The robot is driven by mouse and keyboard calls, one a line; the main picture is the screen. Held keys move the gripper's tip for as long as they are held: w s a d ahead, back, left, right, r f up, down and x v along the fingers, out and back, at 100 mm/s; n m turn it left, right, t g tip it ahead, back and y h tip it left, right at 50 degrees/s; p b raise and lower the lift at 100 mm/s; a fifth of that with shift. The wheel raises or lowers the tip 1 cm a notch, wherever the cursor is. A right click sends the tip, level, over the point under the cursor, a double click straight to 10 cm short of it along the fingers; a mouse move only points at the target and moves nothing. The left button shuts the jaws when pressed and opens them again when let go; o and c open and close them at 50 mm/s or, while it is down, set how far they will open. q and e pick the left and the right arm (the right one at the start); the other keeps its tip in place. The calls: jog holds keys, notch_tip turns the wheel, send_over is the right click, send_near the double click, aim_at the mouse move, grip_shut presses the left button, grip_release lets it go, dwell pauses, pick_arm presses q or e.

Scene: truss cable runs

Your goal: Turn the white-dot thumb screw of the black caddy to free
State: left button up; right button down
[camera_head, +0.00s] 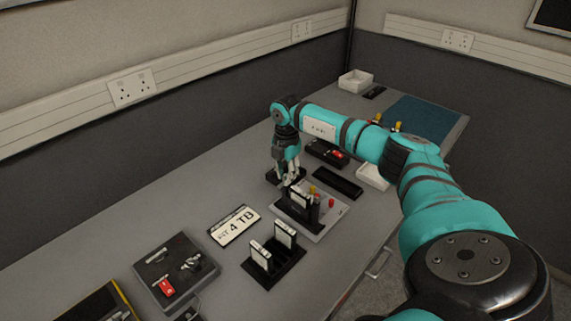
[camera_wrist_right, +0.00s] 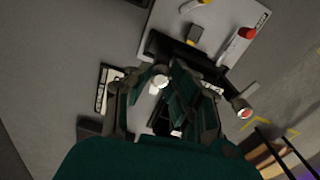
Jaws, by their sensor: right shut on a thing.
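The black caddy (camera_head: 299,209) stands upright on a light grey plate on the bench; it also shows in the right wrist view (camera_wrist_right: 190,52). My right gripper (camera_head: 290,181) comes down from above at the caddy's far end. In the right wrist view my right gripper (camera_wrist_right: 164,88) is closed around a small round white-topped piece, which looks like the white-dot thumb screw (camera_wrist_right: 161,81); the fingers hide most of it. A second thumb screw (camera_wrist_right: 243,112) with a pale, reddish face sticks out at the other end, apart from the fingers. My left gripper is not in view.
The grey plate (camera_head: 331,219) carries red and yellow knobs close to the gripper. A black stand (camera_head: 272,267) with two upright drives is in front. A "4 TB" label card (camera_head: 234,226) lies left. A black tray (camera_head: 337,183) lies behind.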

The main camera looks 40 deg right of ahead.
jog(key=shift+m+p, duration=0.5)
jog(key=shift+m, duration=0.9)
jog(key=c, duration=1.2)
grip_release()
jog(key=r, duration=1.2)
jog(key=shift+s, duration=0.2)
jog(key=shift+f, duration=0.1)
